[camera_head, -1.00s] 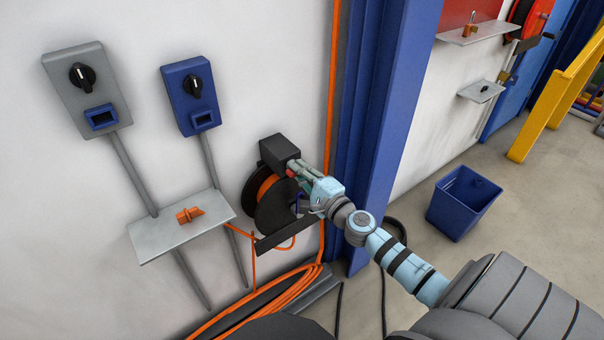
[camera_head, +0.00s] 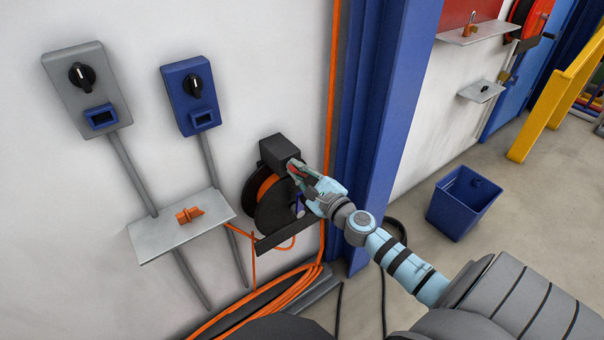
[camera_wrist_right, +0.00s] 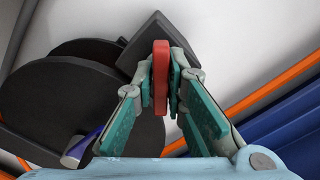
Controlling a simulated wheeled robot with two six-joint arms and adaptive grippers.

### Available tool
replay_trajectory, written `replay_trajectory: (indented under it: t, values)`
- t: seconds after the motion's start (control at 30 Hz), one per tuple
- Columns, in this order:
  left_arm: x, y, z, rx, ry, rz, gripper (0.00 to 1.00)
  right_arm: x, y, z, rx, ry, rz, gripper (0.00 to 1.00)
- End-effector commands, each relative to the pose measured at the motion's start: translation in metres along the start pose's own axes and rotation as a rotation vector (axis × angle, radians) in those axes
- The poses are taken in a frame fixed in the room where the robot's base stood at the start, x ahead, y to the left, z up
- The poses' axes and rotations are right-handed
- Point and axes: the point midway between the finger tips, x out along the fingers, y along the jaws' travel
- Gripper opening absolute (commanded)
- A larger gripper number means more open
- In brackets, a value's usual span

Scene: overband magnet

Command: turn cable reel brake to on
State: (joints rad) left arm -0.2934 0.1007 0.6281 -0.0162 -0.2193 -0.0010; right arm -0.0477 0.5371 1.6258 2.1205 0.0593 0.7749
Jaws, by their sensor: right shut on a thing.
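The cable reel (camera_head: 272,203) is a black-flanged drum with orange cable, mounted low on the wall left of the blue column. A dark box (camera_head: 279,150) sits at its upper edge; it also shows in the wrist view (camera_wrist_right: 150,32). My right gripper (camera_head: 296,168) is at the front of this box. In the right wrist view, its fingers (camera_wrist_right: 161,88) are shut on a red handle (camera_wrist_right: 161,70), which stands nearly upright in that picture. The handle is mostly hidden by the gripper in the head view. My left gripper is not in view.
Two switch boxes, grey (camera_head: 86,90) and blue (camera_head: 191,95), hang at left above a shelf (camera_head: 150,240) with an orange connector (camera_head: 189,215). The blue column (camera_head: 375,130) stands close right of the reel. Coiled orange cable (camera_head: 270,295) lies below. A blue bin (camera_head: 463,203) stands on the floor.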

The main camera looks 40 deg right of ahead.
Motion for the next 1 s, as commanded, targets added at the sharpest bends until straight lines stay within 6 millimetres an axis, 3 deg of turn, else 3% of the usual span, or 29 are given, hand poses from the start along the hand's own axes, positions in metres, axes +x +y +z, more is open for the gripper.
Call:
replay_trajectory:
  t: [0.13, 0.37, 0.5, 0.73, 0.87, 1.0]
  values:
    - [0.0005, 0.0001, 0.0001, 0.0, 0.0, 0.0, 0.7, 0.0015, -0.0032, 0.003, 0.21, -0.006, -0.006, 0.0]
    - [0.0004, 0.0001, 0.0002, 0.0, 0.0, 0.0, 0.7, 0.0016, -0.0035, 0.0033, 0.244, -0.006, -0.006, 0.0]
    - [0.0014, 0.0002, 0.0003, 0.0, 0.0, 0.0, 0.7, 0.0017, -0.0034, 0.0033, 0.458, -0.007, -0.005, 0.0]
    - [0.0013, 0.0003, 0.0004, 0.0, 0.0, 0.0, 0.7, 0.0017, -0.0036, 0.0036, 0.496, -0.008, -0.005, 0.0]
    - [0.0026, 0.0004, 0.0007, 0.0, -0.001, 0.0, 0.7, 0.0018, -0.0035, 0.0035, 0.706, -0.008, -0.005, 0.0]
    - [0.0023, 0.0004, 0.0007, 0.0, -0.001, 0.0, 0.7, 0.0018, -0.0038, 0.0038, 0.724, -0.008, -0.004, 0.0]
